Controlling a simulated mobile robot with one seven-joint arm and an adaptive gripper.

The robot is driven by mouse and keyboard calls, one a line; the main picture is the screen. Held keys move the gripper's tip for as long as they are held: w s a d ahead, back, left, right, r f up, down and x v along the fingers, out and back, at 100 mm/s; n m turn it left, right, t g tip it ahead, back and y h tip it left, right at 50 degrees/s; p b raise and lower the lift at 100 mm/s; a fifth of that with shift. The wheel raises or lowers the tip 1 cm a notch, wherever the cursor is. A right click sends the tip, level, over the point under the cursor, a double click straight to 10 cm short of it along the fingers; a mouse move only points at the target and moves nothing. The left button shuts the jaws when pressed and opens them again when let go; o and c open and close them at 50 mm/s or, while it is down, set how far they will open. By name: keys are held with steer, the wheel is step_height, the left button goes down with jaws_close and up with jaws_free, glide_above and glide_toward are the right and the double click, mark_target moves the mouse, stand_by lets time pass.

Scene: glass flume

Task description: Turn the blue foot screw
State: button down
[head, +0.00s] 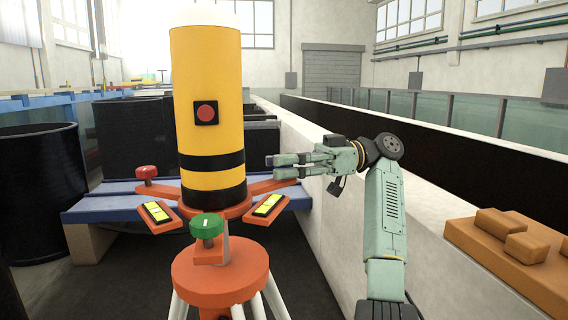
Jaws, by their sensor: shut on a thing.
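A yellow cylinder instrument (206,90) with black bands and a red button stands upright on an orange three-armed base (238,211). A green foot screw (207,228) is on the front arm and a red foot screw (146,174) on the left arm. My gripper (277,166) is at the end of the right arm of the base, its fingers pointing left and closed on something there. No blue shows; the blue foot screw at that arm's end is hidden by the fingers.
Two yellow bubble vials (157,212) (267,205) sit on orange plates at the front of the base. An orange tripod head (220,272) is below. A pale flume wall (335,230) runs behind my arm. Orange-brown blocks (510,240) lie at right, and a black tub (40,190) stands at left.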

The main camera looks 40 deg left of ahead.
stand_by(0.3)
steer(key=c, duration=1.2)
jaws_free()
steer(key=shift+m+t+y, duration=0.3)
steer(key=shift+y, duration=0.1)
